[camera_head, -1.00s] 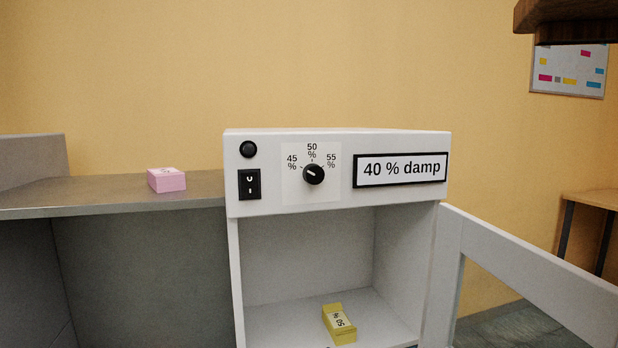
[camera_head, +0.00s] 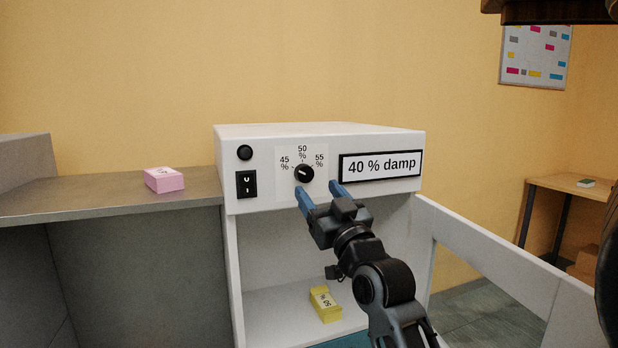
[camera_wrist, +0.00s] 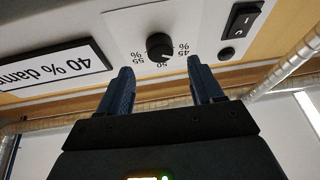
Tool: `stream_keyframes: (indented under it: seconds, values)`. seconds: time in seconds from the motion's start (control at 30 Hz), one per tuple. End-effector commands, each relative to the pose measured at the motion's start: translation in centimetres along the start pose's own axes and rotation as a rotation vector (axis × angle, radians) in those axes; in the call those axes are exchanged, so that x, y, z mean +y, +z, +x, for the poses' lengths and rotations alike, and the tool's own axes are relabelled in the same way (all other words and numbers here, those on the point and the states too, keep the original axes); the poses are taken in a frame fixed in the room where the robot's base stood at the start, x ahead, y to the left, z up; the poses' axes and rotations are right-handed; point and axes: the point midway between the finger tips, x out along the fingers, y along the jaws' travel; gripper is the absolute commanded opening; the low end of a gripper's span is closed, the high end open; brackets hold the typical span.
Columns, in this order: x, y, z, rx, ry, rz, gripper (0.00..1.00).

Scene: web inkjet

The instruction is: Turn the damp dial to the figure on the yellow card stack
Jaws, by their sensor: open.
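The damp dial (camera_head: 304,173) is a round black knob on the white cabinet's front panel, with 45 %, 50 % and 55 % around it. Its white mark points up and left, towards 45 %. The dial also shows upside down in the wrist view (camera_wrist: 159,46). The yellow card stack (camera_head: 324,305) lies inside the cabinet's open lower compartment; its top reads 50, turned sideways. My gripper (camera_head: 321,192) is open and empty, its blue fingertips just below and in front of the dial. In the wrist view the fingers (camera_wrist: 160,68) stand either side of the dial, apart from it.
A sign (camera_head: 381,165) reading 40 % damp is right of the dial. A black switch (camera_head: 247,184) and a round button (camera_head: 245,152) are to its left. A pink card stack (camera_head: 164,180) lies on the grey counter. An open cabinet door (camera_head: 490,263) juts out at right.

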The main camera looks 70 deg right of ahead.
Motion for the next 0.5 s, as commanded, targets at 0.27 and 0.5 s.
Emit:
stream_keyframes:
  seconds: [0.27,0.5]
  values:
    - [0.0,-0.1,3.9,0.000,0.000,0.002,0.66]
    - [0.0,0.0,5.0,0.000,-0.001,0.000,0.66]
